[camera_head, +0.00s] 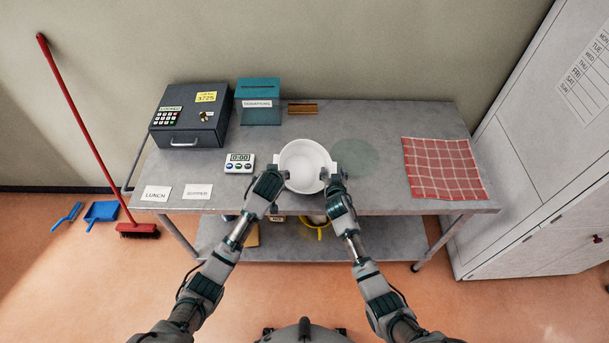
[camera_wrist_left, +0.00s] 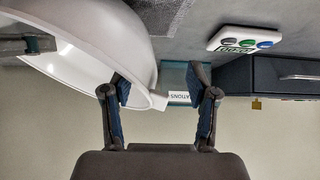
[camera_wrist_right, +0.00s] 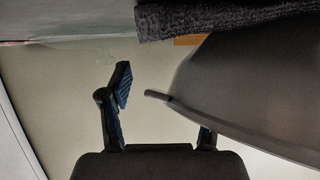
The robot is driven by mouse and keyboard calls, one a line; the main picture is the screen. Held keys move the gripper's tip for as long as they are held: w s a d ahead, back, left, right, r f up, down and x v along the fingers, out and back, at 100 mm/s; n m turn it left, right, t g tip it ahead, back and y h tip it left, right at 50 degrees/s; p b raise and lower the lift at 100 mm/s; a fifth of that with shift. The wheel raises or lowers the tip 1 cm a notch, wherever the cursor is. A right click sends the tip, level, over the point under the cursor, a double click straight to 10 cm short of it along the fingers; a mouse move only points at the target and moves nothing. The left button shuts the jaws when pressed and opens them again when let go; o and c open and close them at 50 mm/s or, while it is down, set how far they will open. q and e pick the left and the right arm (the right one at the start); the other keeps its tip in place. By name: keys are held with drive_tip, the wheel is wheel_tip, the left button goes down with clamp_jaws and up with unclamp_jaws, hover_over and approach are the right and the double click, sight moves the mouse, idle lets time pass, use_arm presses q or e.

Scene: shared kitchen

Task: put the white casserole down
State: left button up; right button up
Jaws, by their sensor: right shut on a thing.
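The white casserole (camera_head: 305,165) is a round, open, empty-looking pot near the table's front edge, level or nearly so. My right gripper (camera_head: 333,177) is at its right side, shut on the casserole; the right wrist view shows its handle (camera_wrist_right: 158,97) beside one finger, with the other finger partly hidden by the pot. My left gripper (camera_head: 278,177) is at the left side. In the left wrist view its fingers stand apart, with the left handle (camera_wrist_left: 151,99) between them. I cannot tell whether the casserole's base touches the table.
A faint grey-green round patch (camera_head: 355,158) lies just right of the casserole. A timer (camera_head: 240,163) is close on its left. A dark lockbox (camera_head: 190,116), teal donations box (camera_head: 259,101) and brown block (camera_head: 302,108) stand behind. A red checked cloth (camera_head: 443,168) lies right.

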drive_tip(key=v, duration=0.6)
drive_tip(key=shift+s+r, duration=0.15)
drive_tip(key=shift+s, duration=0.1)
drive_tip(key=shift+s+d+r+p, duration=0.15)
drive_tip(key=shift+d+p, duration=0.45)
drive_tip(key=shift+s+d+p, duration=0.25)
drive_tip(key=shift+d+p, duration=0.4)
drive_tip(key=shift+d, duration=0.4)
drive_tip(key=shift+s+d+p, duration=0.15)
drive_tip(key=shift+d+p, duration=0.15)
drive_tip(key=shift+d, duration=0.3)
drive_tip(key=shift+s+d+p, duration=0.15)
drive_tip(key=shift+d+p, duration=0.1)
drive_tip(key=shift+d, duration=0.35)
